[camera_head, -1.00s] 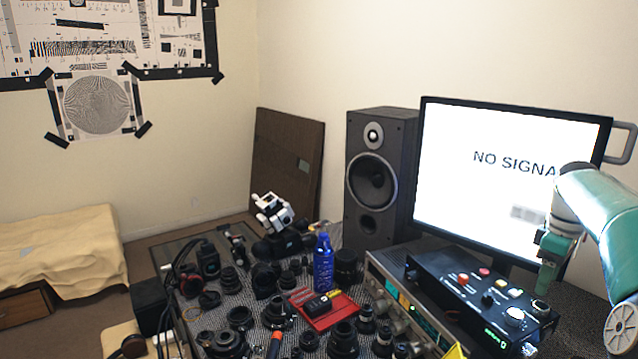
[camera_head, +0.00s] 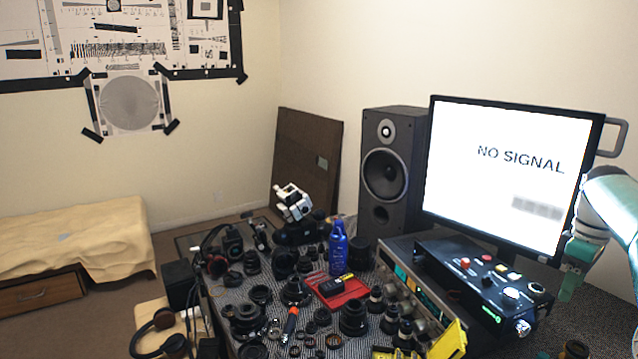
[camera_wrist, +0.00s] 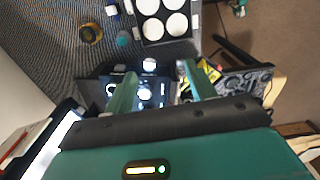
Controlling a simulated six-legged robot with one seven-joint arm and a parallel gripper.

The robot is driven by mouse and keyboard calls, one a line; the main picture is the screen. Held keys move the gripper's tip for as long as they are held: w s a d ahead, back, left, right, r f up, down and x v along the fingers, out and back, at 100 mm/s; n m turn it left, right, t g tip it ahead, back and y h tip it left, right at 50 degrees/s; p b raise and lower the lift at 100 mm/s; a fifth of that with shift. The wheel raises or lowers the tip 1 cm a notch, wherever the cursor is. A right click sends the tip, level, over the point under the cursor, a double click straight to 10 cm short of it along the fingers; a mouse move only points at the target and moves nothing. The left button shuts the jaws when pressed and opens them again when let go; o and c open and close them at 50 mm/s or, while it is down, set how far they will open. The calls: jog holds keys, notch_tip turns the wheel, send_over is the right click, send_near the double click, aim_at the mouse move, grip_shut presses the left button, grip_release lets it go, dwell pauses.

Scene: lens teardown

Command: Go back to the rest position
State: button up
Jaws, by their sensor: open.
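In the wrist view my gripper (camera_wrist: 160,85) is open, its two green fingers spread apart with nothing held between them. A black control box (camera_wrist: 148,95) with pale knobs shows below and between the fingers. In the head view my green and white arm comes in from the right edge, and my gripper (camera_head: 568,280) points down just right of the black control box (camera_head: 480,283). The fingertips are small there and partly lost against the dark table.
A monitor (camera_head: 507,180) reading NO SIGNAL stands close behind my arm, with a speaker (camera_head: 390,175) to its left. Many lenses crowd the table, around a blue bottle (camera_head: 338,248) and red tray (camera_head: 343,291). A yellow object (camera_head: 449,340) lies at the front.

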jog(key=s+a+r+m+t+h, duration=0.1)
jog(key=a+r, duration=0.1)
jog(key=a, duration=1)
jog(key=s+a+r+m+t+h, duration=0.1)
jog(key=s+a+r, duration=0.1)
jog(key=a, duration=1)
jog(key=s+a+f+m+t+y, duration=0.1)
jog(key=s+a+f+m, duration=0.1)
jog(key=s+a+f, duration=0.2)
jog(key=s+a+f+m+t+y, duration=0.1)
jog(key=s+a+f, duration=0.3)
jog(key=s+a, duration=0.7)
jog(key=shift+a+m+t, duration=0.35)
jog(key=shift+m+t, duration=0.15)
jog(key=shift+t, duration=0.3)
